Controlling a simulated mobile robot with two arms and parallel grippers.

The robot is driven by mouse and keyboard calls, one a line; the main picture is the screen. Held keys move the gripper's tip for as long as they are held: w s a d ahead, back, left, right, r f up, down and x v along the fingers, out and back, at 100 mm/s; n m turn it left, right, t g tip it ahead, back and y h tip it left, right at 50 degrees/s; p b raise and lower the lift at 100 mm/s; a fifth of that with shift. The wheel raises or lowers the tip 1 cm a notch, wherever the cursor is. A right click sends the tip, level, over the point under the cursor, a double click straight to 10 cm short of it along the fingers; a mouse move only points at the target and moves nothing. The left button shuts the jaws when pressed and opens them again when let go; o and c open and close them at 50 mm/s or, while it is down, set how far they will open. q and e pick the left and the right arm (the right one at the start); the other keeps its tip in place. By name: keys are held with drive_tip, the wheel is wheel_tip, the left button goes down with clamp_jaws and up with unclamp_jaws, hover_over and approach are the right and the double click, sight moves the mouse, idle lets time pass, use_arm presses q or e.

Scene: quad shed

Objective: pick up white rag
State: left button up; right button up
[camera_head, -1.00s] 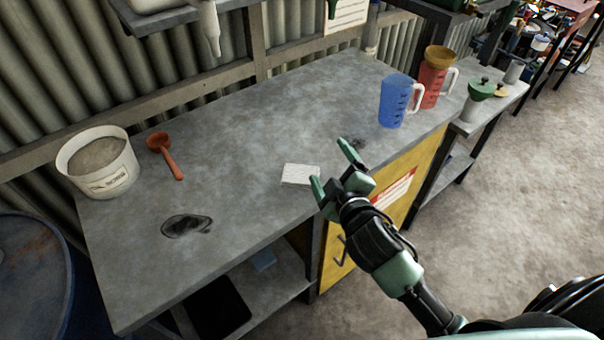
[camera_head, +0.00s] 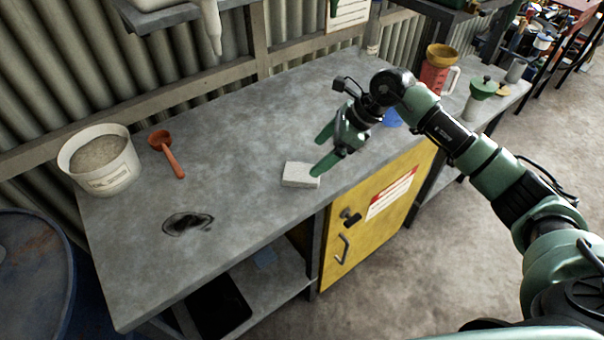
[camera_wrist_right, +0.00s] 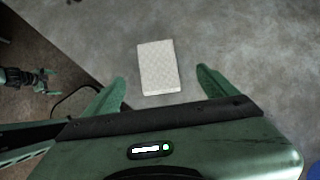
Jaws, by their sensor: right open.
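The white rag (camera_head: 300,175) is a small folded rectangle lying flat on the grey bench near its front edge, left of the yellow cabinet. My right gripper (camera_head: 320,153) is open and empty above the bench, just right of the rag, with its fingers pointing left toward it. In the right wrist view the rag (camera_wrist_right: 159,67) lies ahead of the two green fingertips (camera_wrist_right: 160,84), roughly centred between them, with its near end close to their level. I cannot tell the exact height gap.
A white bucket of grey powder (camera_head: 110,180) and an orange scoop (camera_head: 168,155) stand at the bench's left. A dark stain (camera_head: 187,223) marks the surface. A blue jug (camera_head: 393,119) is mostly hidden behind my right arm; a red jug (camera_head: 434,78) stands beyond.

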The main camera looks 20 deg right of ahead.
sight(301, 172)
drive_tip(key=p+x, duration=0.1)
drive_tip(key=x, duration=0.2)
drive_tip(key=p+x, duration=0.2)
drive_tip(key=x, duration=0.1)
drive_tip(key=shift+s+a+f, duration=0.1)
drive_tip(key=shift+s+f, duration=0.1)
drive_tip(key=shift+w+a+f, duration=0.15)
drive_tip(key=shift+a+f, duration=0.1)
drive_tip(key=shift+f, duration=0.35)
drive_tip(key=c, duration=1.6)
drive_tip(key=shift+o, duration=0.2)
drive_tip(key=shift+r, duration=0.1)
drive_tip(key=shift+r, duration=0.1)
wheel_tip(301, 172, up, 20)
drive_tip(key=b, duration=0.4)
drive_tip(key=shift+b, duration=0.4)
